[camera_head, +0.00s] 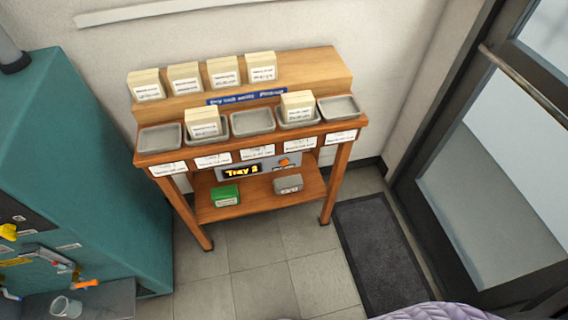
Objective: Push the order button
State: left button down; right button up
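The likely order button is a small orange button (284,162) on the right part of a grey panel (262,172). The panel is fixed to the front of a wooden stand (346,130), below the tray shelf. A dark display (242,170) with yellow text starting "Tray" is left of the button; its last character is hard to read. A small label below the button is too small to read. Neither of my grippers shows in the head view, and nothing covers the button.
Grey trays (252,122) line the shelf; two hold cream boxes. Several cream boxes (262,68) stand behind. A green box (225,195) and a grey box (288,184) sit on the lower shelf. A teal cabinet (80,170) stands left, a glass door (480,150) right.

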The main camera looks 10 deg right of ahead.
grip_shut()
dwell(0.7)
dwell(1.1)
